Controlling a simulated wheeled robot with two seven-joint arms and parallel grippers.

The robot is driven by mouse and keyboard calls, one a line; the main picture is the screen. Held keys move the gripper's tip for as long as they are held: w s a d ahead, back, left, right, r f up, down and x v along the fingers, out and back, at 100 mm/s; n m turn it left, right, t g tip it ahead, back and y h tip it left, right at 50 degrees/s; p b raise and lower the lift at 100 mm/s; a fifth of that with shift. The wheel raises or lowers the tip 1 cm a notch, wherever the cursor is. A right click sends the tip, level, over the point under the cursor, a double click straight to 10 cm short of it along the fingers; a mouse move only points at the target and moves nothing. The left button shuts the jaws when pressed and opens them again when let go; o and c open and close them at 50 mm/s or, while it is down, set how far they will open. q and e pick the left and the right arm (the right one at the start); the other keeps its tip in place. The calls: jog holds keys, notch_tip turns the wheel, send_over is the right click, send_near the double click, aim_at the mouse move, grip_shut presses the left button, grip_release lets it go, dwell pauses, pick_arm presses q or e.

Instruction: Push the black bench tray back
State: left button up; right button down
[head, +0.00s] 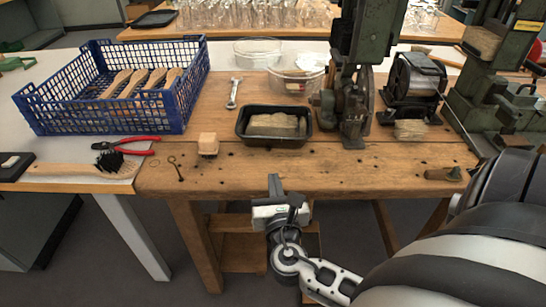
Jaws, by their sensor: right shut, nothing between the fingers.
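The black bench tray (273,142) sits on the wooden workbench, at the middle of the head view, near the foot of the green machine. It holds a pale tan bundle (273,124). My right gripper (274,180) is shut and empty. It shows in front of the bench's front edge, below the tray in the picture and apart from it. My left gripper is not in view.
Left of the tray are a small wooden block (208,144), a wrench (233,94) and a blue crate (110,112) with wooden handles. Behind are clear bowls (292,82). The green machine (352,100) stands close at the tray's right.

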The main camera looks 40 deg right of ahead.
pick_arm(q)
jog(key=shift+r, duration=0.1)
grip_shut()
pick_arm(e)
jog(key=s+a+f+m+g+y, duration=0.45)
jog(key=a+f+m+y, duration=0.2)
jog(key=f+m, duration=0.35)
jog(key=s+a+m+y, duration=0.6)
jog(key=a+m, duration=0.5)
jog(key=m, duration=0.5)
jog(key=shift+r+m, duration=0.4)
